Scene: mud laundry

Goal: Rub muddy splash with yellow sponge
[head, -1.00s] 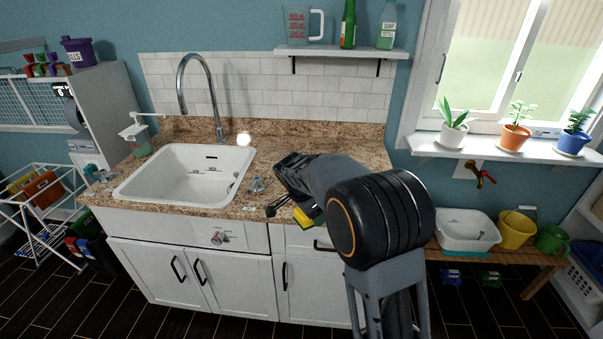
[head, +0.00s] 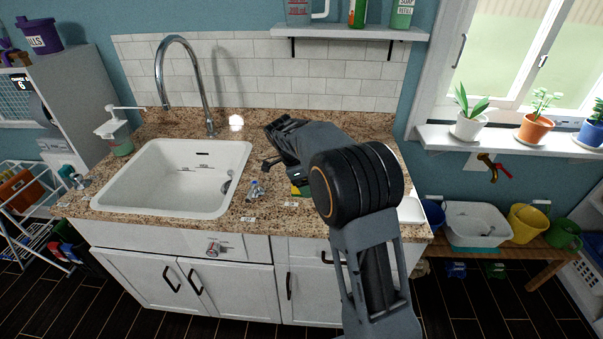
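The yellow sponge (head: 298,190) shows as a small yellow and green patch on the granite counter, below my wrist. My arm hides most of it. My gripper (head: 272,146) is above the counter to the right of the sink, pointing left toward the back wall. The sponge appears apart from its fingers. The view is too small and dark to show how far apart the fingers are. I cannot make out a muddy splash; part of the counter and tiles is behind my arm.
A white sink (head: 175,178) with a tall curved tap (head: 190,85) is left of my gripper. A small metal and blue item (head: 254,190) stands near the sponge. A shelf (head: 350,32) with bottles hangs above. The counter's (head: 385,127) back right is clear.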

